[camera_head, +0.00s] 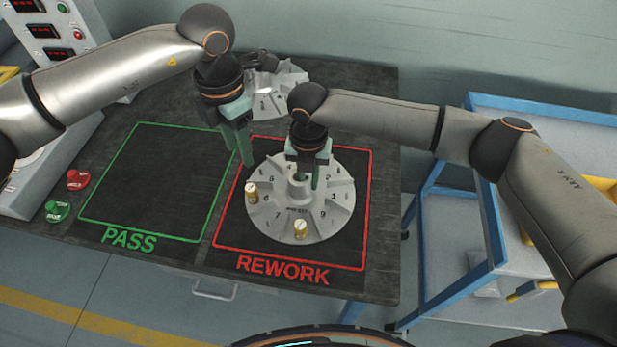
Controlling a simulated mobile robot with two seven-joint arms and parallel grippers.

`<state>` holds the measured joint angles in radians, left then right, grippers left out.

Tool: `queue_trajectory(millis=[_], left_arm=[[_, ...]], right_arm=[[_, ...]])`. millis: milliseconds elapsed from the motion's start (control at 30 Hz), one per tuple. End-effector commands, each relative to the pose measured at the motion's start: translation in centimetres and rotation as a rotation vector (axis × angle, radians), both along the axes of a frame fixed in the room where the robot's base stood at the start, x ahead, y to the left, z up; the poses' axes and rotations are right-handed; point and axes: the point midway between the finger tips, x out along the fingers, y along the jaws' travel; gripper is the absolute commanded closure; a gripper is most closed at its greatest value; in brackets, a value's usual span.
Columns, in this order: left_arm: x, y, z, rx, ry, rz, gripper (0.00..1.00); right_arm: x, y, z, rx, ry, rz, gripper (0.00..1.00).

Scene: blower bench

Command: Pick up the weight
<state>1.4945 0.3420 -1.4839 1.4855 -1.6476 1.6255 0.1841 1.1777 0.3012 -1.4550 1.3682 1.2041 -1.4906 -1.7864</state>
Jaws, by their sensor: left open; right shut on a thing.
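A pale grey bladed wheel (330,198) with numbered sections lies flat inside the red REWORK outline. Two small brass weights stand on it: one at its left edge (251,193) and one near its front edge (300,229). My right gripper (303,178) points down over the wheel and is shut on its raised centre hub (298,187); the fingers partly hide the hub. My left gripper (240,151) is open and empty, behind and slightly left of the left weight, apart from it.
A second bladed wheel (268,97) sits at the back of the dark bench, partly behind my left gripper. The green PASS outline (150,238) encloses bare surface. Red (78,179) and green (58,211) buttons are at the left. A blue cart (440,290) stands at the right.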

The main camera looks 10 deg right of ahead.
Motion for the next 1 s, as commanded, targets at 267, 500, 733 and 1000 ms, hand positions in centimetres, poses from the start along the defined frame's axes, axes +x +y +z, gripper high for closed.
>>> queue_trajectory(millis=[267, 500, 733, 1000], left_arm=[[0.0, 0.0, -0.1, 0.000, 0.000, 0.022, 0.53], [-0.1, -0.4, -0.7, 0.000, 0.000, 0.292, 0.53], [-0.2, -0.7, -1.5, -0.002, 0.000, 0.725, 0.53], [-0.3, -0.9, -2.4, -0.002, 0.000, 1.233, 0.53]], right_arm=[[-0.1, -0.1, -0.3, -0.004, 0.003, 0.000, 1.00], [-0.1, -0.1, -0.4, -0.004, 0.003, 0.000, 1.00], [-0.2, -0.1, -0.4, -0.004, 0.004, 0.000, 1.00], [-0.2, -0.1, -0.4, -0.005, 0.006, 0.000, 1.00]])
